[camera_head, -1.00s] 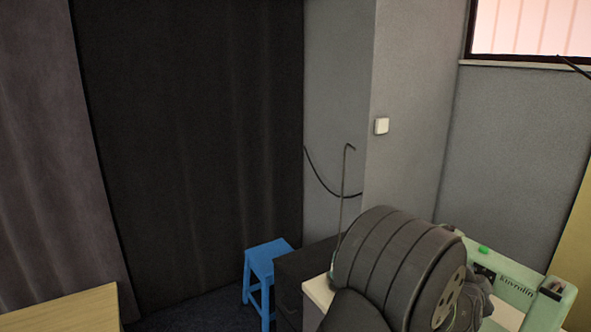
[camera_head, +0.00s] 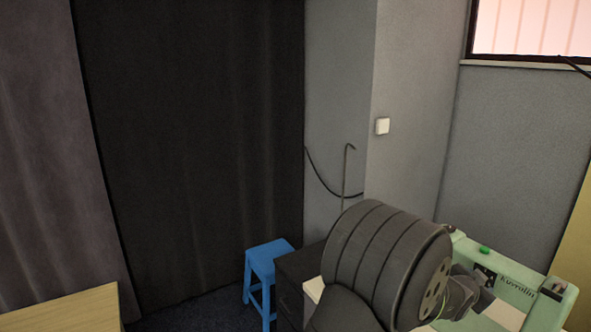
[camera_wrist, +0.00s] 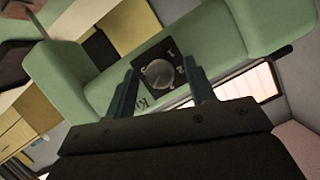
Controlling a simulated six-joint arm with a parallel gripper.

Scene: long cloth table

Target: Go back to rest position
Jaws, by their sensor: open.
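My gripper (camera_wrist: 162,92) shows in the wrist view with its two dark fingers apart and nothing between them. Behind the gap is a light green machine (camera_wrist: 90,72) with a dark panel and a round grey knob (camera_wrist: 157,74). I cannot tell how far the fingers are from it. In the head view my dark ribbed arm covers the lower right, and the gripper itself does not show there. The green machine (camera_head: 520,285) stands behind and to the right of the arm, partly hidden by it.
A blue stool (camera_head: 267,262) stands on the floor by the black curtain (camera_head: 190,150). A dark cabinet (camera_head: 296,272) is beside it, partly behind my arm. A wooden surface (camera_head: 65,310) is at the lower left. A grey wall (camera_head: 415,130) rises behind.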

